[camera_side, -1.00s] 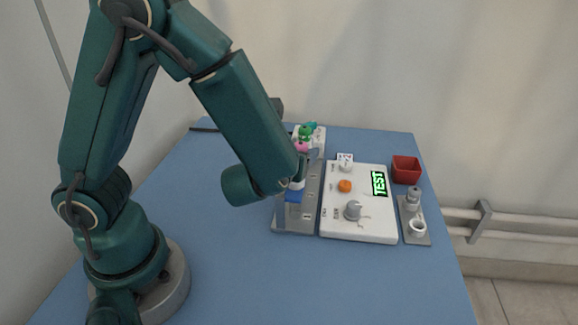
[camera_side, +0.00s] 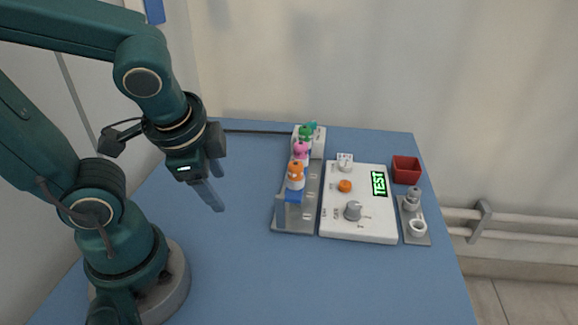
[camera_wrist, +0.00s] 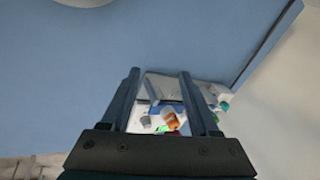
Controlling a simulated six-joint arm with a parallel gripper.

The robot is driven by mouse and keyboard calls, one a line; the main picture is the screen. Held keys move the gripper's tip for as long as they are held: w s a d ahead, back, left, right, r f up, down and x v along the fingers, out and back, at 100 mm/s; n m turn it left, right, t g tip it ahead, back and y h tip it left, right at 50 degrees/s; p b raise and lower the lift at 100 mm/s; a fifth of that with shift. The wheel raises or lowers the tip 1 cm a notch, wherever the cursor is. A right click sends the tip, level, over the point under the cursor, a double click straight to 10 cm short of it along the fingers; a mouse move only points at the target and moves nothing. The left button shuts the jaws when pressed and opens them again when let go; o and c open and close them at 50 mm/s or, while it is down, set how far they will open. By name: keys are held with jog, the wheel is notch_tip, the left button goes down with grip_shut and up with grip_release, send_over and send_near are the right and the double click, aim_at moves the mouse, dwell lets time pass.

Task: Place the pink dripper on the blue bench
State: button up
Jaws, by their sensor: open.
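The pink dripper (camera_side: 300,150) stands upright in the grey rack (camera_side: 296,226), between the orange dripper (camera_side: 295,177) in front and the green dripper (camera_side: 305,132) behind. The orange one partly covers its lower part. The blue bench (camera_side: 240,260) is the wide blue surface under everything. My gripper (camera_side: 213,188) is open and empty above the bench, left of the rack and apart from it. In the wrist view my fingers (camera_wrist: 160,76) stand apart, with the orange dripper (camera_wrist: 172,121) seen beyond them. I cannot clearly pick out the pink dripper there.
A white control panel (camera_side: 338,226) with knobs and a TEST display sits right of the rack. The bench's left and front areas are clear.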

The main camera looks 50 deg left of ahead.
jog(key=shift+o, duration=0.5)
jog(key=d+r+n+h, duration=0.1)
jog(key=n, duration=0.1)
jog(key=d+r+n+t+h, duration=0.1)
jog(key=n, duration=0.1)
jog(key=w+d+r+n+t+h, duration=0.1)
jog(key=d, duration=0.1)
jog(key=shift+r+n, duration=0.25)
jog(key=shift+n, duration=0.15)
